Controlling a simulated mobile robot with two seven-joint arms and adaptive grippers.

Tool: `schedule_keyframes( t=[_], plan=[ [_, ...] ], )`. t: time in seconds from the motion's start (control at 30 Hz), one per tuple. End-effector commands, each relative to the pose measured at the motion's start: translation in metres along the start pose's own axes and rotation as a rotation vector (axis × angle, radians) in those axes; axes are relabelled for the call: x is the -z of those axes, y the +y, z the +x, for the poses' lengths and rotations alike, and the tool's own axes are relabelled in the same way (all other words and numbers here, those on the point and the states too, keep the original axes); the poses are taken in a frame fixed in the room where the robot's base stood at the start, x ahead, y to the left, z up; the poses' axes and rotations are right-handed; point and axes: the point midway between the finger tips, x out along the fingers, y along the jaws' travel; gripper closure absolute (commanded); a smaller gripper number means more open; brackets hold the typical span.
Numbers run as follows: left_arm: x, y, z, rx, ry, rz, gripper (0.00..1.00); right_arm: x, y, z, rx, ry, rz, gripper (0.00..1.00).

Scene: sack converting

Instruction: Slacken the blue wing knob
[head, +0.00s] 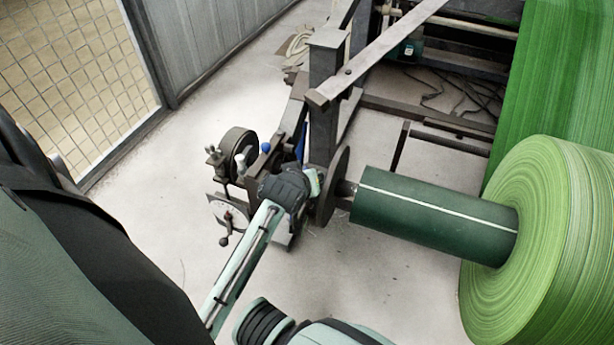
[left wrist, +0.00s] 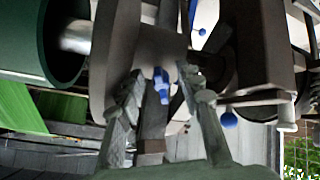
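The blue wing knob (left wrist: 163,91) shows in the left wrist view, in front of grey metal parts of the machine stand. My left gripper (left wrist: 161,76) is open, with one finger on each side of the knob in the picture. Gaps show between the knob and both fingers, and I cannot tell how far beyond the fingertips it sits. In the head view my left wrist (head: 285,188) is at the stand beside the round flange, and hides the wing knob. My right gripper is not in view.
A dark green roller (head: 430,215) and a large green roll (head: 550,250) lie to the right. A blue ball knob (head: 266,147) is near the stand's wheel (head: 238,147); another blue ball (left wrist: 228,120) shows in the wrist view. The floor (head: 180,190) on the left is clear.

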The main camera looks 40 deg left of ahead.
Motion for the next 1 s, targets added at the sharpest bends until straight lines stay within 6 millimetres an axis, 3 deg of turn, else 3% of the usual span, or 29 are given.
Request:
schedule_keyframes(
  t=[0.17, 0.6, 1.0],
  plan=[
    [0.009, 0.004, -0.008, -0.002, 0.003, -0.001, 0.64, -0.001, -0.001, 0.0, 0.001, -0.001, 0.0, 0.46],
    [0.06, 0.025, -0.061, -0.002, 0.003, -0.002, 0.64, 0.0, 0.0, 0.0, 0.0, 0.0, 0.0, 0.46],
    [0.067, 0.028, -0.069, 0.0, 0.0, 0.0, 0.64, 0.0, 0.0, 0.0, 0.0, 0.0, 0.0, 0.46]
  ],
)
